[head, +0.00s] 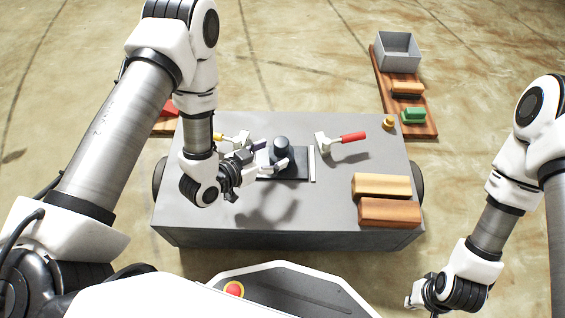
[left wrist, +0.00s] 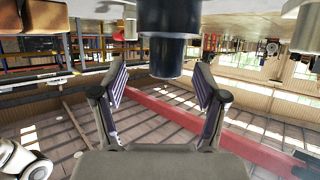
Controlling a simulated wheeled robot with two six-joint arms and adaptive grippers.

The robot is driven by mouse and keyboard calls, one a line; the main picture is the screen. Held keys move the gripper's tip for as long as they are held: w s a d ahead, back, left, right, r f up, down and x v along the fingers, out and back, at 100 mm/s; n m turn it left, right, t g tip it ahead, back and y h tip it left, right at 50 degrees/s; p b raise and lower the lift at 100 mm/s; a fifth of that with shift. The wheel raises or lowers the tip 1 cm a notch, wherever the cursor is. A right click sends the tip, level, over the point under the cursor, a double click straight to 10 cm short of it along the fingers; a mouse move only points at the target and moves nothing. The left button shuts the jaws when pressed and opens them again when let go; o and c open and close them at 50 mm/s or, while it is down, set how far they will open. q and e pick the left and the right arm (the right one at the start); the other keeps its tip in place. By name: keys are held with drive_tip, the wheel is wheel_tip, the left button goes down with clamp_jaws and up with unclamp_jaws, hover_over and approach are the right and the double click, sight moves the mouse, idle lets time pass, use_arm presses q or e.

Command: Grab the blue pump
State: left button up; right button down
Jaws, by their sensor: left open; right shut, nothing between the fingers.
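The blue pump (head: 281,148) is a dark navy cylinder standing upright on a dark plate (head: 292,172) in the middle of the grey table. In the left wrist view the pump (left wrist: 168,55) shows upside down, just beyond the gap between the fingertips. My left gripper (head: 270,156) is open, with its two fingers spread towards the pump from the left. In its wrist view the fingers (left wrist: 160,80) look apart from the pump; contact cannot be made out. My right gripper (head: 413,298) is shut and empty, low at the right, away from the table.
A red-handled clamp (head: 340,139) stands right of the pump, and a yellow-handled one (head: 232,139) stands left. Tan (head: 382,186) and brown (head: 390,211) blocks lie at the table's right front. A wooden board (head: 383,88) bears a grey bin (head: 398,52). The table's front middle is clear.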

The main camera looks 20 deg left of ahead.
sight(275, 149)
use_arm(q)
drive_tip(key=b+x, duration=0.2)
drive_tip(key=x, duration=0.1)
drive_tip(key=b+x, duration=0.1)
drive_tip(key=shift+w+a+f, duration=0.25)
drive_tip(key=shift+w+f, duration=0.1)
drive_tip(key=shift+f, duration=0.05)
drive_tip(key=shift+w+d, duration=0.2)
drive_tip(key=shift+w, duration=0.15)
drive_tip(key=shift+r, duration=0.1)
clamp_jaws()
drive_tip(key=shift+r, duration=0.15)
